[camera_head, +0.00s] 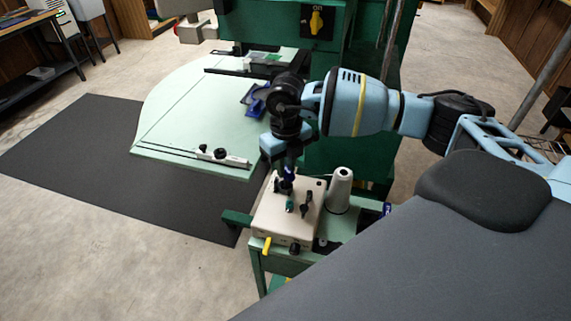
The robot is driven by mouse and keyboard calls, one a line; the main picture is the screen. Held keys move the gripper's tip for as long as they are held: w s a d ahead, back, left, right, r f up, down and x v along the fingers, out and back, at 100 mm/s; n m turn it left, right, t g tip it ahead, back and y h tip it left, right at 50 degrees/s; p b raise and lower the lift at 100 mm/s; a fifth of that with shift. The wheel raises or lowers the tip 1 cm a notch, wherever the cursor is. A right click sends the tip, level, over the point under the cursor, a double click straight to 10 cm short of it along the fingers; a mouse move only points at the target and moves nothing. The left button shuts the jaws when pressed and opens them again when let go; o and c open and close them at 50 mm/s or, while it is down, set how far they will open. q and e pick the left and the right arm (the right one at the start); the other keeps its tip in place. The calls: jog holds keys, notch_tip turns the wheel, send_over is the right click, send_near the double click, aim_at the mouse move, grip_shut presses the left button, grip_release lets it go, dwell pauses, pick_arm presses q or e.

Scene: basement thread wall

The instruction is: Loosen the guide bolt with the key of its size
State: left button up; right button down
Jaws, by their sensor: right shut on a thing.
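My right gripper (288,168) points down over a cream block (270,222) on a small green stand. It is shut on a small dark blue thing (288,176), perhaps a key. Its lower end is close to the block's top; I cannot tell whether they touch. A dark T-shaped piece (306,203) and a small teal piece (290,207) stand on the block. A pale guide bar (224,158) with black knobs lies along the near edge of the mint table. I cannot make out which part is the guide bolt. My left gripper is not in view.
The mint table (175,118) carries a blue item (256,102) near the green machine (348,150). A pale cone (340,190) stands right of the block. A yellow lever (267,246) sticks out in front. A dark mat (75,150) covers the floor at left.

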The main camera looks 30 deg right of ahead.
jog(key=shift+n, duration=2.2)
jog(key=n, duration=0.6)
jog(key=c, duration=1.4)
grip_release()
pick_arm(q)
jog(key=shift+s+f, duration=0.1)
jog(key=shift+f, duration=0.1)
pick_arm(e)
jog(key=shift+o, duration=0.7)
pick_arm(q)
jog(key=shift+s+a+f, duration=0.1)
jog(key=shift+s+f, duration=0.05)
pick_arm(e)
jog(key=shift+r, duration=3.95)
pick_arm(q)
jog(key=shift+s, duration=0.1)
pick_arm(e)
jog(key=shift+f, duration=0.1)
